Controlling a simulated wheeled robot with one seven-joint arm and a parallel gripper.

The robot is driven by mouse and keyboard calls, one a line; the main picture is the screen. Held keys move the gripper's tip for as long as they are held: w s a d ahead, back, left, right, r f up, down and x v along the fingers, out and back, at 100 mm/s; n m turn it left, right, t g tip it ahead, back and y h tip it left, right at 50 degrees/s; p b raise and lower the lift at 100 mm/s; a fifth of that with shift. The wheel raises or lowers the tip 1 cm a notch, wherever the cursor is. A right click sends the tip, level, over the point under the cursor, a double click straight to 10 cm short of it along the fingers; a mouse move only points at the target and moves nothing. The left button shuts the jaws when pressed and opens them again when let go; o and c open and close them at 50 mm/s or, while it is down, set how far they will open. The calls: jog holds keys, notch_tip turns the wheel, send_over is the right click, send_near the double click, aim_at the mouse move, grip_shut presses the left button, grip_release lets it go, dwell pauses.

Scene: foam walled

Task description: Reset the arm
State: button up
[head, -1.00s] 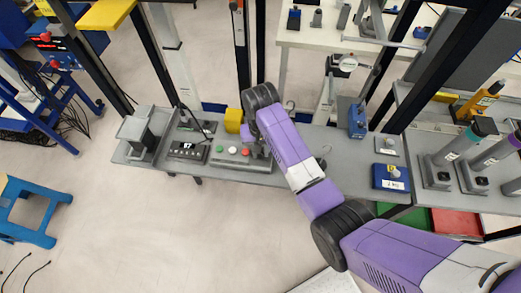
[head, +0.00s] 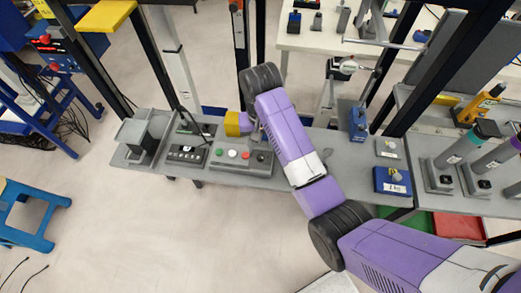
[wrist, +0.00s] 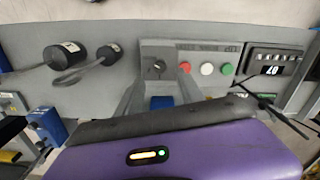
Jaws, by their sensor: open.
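My purple arm reaches from the lower right across the grey bench (head: 215,172) in the head view, with its black wrist joint over the back edge. My gripper is mostly hidden there behind my arm. In the wrist view, my gripper (wrist: 160,88) shows as two grey, slanted fingers spread apart beyond my purple and black housing. No held thing shows between them. They appear in front of the grey button box (wrist: 207,52), which has a dark knob, red, white and green buttons. I cannot tell the gap between fingers and box.
A black display box (head: 187,153) and grey block (head: 142,135) stand left on the bench; a yellow part (head: 232,123) shows beside my wrist. Blue boxes (head: 392,180) and dark cylinders (head: 460,150) stand right. Black posts rise behind.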

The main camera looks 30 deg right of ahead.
jog(key=shift+r, duration=0.7)
jog(key=w+r+n+t, duration=0.1)
jog(key=w+r+t, duration=0.3)
jog(key=w+t, duration=0.45)
jog(key=s+r+n+t+b, duration=0.1)
jog(key=s+t+b, duration=0.2)
jog(key=s, duration=1.9)
jog(key=s+r+n+t+b, duration=0.2)
jog(key=s+t+b, duration=0.1)
jog(key=s, duration=1.9)
jog(key=shift+a+r, duration=0.25)
jog(key=shift+a, duration=0.05)
